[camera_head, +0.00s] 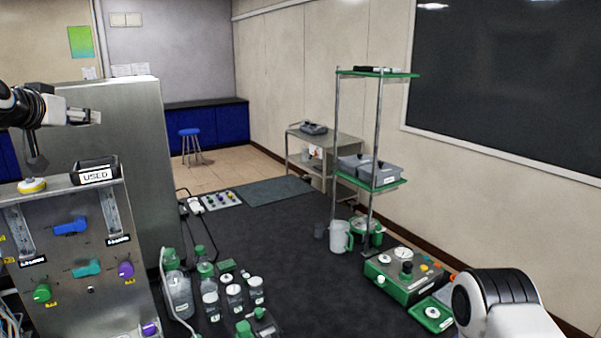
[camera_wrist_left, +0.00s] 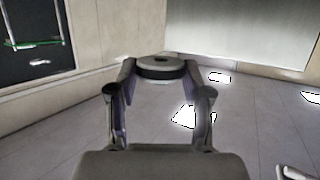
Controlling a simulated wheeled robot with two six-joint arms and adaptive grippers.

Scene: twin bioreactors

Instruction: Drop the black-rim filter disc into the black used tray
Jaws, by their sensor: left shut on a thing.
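My left gripper (camera_head: 84,117) is at the left of the head view, above the panel cabinet and higher than the black used tray (camera_head: 96,172). The tray carries a white "USED" label and sits on the cabinet's top edge, below and slightly right of the gripper. The disc is hard to make out in the head view. My right gripper is not in view.
A yellow-and-white round piece (camera_head: 32,186) sits on the cabinet top left of the tray. A tall metal cabinet (camera_head: 117,130) stands behind the tray. Bottles (camera_head: 234,298) stand on the dark bench (camera_head: 290,250) to the right. A green-shelved rack (camera_head: 376,74) stands further right.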

